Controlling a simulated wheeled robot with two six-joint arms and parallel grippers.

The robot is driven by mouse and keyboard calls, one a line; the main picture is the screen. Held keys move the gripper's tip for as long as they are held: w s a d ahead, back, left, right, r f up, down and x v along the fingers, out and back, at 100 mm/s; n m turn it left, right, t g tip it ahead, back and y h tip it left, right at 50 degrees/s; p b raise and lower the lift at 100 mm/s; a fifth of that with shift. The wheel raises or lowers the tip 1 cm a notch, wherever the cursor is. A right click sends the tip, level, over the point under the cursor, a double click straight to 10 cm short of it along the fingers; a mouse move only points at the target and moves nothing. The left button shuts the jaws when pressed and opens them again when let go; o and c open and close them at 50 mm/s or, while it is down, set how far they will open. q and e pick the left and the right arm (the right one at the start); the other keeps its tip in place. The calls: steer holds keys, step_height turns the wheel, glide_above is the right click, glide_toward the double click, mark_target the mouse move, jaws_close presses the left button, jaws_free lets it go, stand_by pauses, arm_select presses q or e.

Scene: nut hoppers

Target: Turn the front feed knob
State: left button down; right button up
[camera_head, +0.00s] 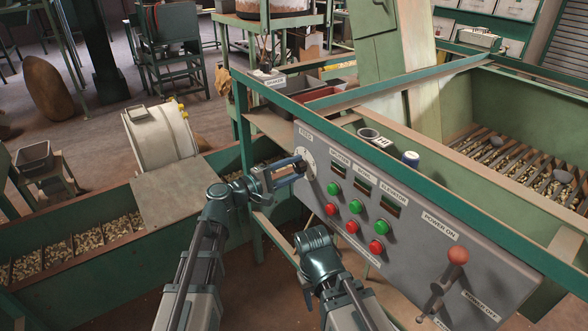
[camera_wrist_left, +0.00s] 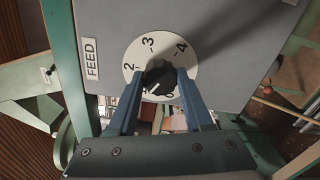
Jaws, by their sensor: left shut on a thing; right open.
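The front feed knob is a black ribbed knob (camera_wrist_left: 160,78) on a white dial (camera_wrist_left: 135,57) beside the FEED label (camera_wrist_left: 91,59). Its white mark points to the lower left in the left wrist view, where the finger hides the dial numbers. The 2, 3 and 4 show above it. My left gripper (camera_head: 300,166) is shut on the knob, with one blue finger on each side. In the head view the dial (camera_head: 305,153) is partly covered by that gripper. My right gripper (camera_head: 316,242) is below the panel, apart from it; its jaws are hard to make out.
The grey control panel (camera_head: 480,285) carries green buttons (camera_head: 355,206), red buttons (camera_head: 351,227) and a red-balled power lever (camera_head: 457,256). A nut trough (camera_head: 90,235) lies to the left.

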arm_select(q)
steer(key=shift+c, duration=1.5)
jaws_free()
steer(key=shift+a, duration=0.15)
steer(key=v, duration=1.3)
steer(key=shift+s+a, duration=0.25)
steer(key=s+d+f+m+g+y+p, duration=0.55)
steer(key=s+d+f+m+g, duration=0.3)
steer(key=s+d, duration=0.2)
steer(key=s+a+f+m+g+y+p, duration=0.2)
steer(key=s+a+m+y+p, duration=0.2)
steer(key=s+y, duration=0.3)
steer(key=m+y+p, duration=0.1)
steer(key=y, duration=0.2)
steer(key=shift+s+a+f, duration=0.2)
steer(key=shift+s+a, duration=0.2)
